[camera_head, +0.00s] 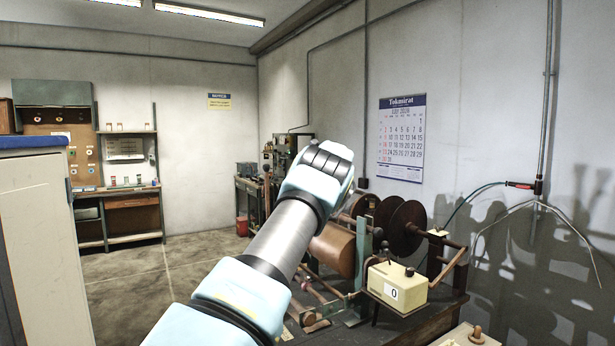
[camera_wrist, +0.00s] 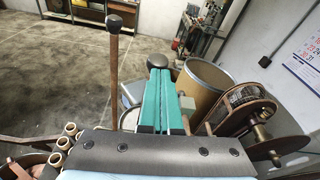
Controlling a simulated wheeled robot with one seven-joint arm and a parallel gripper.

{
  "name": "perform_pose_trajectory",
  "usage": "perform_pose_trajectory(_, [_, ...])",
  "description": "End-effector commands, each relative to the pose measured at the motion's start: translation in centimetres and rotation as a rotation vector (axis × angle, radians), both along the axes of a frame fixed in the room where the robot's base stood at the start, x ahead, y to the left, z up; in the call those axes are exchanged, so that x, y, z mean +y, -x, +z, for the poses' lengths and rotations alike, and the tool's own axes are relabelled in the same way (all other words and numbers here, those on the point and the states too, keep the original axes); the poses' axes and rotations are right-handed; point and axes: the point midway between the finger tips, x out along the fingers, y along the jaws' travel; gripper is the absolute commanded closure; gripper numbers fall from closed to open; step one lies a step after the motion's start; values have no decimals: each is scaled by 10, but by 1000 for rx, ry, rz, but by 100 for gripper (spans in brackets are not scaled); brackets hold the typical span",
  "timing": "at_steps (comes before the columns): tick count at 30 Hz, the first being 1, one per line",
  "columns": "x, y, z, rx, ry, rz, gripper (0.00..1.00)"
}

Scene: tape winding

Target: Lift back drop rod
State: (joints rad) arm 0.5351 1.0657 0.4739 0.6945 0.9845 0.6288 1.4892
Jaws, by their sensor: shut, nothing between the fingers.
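My gripper (camera_wrist: 159,73) is shut and empty in the wrist view, its two teal fingers side by side above the grey palm. In the head view the end of my arm hides it. A brown upright rod with a black knob (camera_wrist: 115,60) stands left of the fingers, apart from them. A second dark round knob (camera_wrist: 158,60) shows just beyond the fingertips; I cannot tell whether they touch. I cannot tell for certain which part is the drop rod. The winding machine (camera_head: 362,262) stands beyond and right of my arm.
Dark spool discs (camera_head: 407,228) stand on the machine, with a cream counter box (camera_head: 397,287) in front. Several cardboard tubes (camera_wrist: 68,146) lie at the left in the wrist view. A tan drum (camera_wrist: 205,90) is right of the fingers. The floor (camera_head: 125,275) at left is open.

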Motion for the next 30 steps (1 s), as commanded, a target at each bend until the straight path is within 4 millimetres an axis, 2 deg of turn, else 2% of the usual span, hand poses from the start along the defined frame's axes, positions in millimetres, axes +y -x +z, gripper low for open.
perform_pose_trajectory(12, [7,-16,4,0,0,1,100])
perform_pose_trajectory(30, [6,-15,5,0,0,0,100])
